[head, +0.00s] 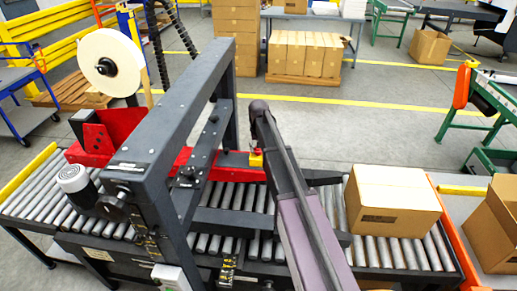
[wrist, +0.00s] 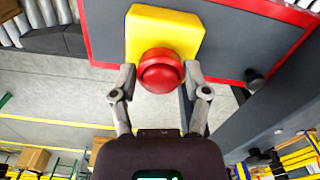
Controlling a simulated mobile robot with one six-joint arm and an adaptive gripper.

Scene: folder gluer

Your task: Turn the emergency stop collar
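The emergency stop is a round red button with a collar (wrist: 160,72) on a yellow box (wrist: 165,32), fixed to a grey panel with a red edge in the wrist view. In the head view the yellow box (head: 256,160) shows just left of my purple-grey arm, partly hidden. My gripper (wrist: 160,76) is open, with one finger on each side of the red button. The left finger shows a narrow gap to the button; the right fingertip is very close to it. I cannot tell whether either finger touches.
A dark frame (head: 175,95) stands over the roller conveyor left of my arm. A cardboard box (head: 392,200) sits on the rollers at right. A small black knob (wrist: 254,76) is on the panel right of the button.

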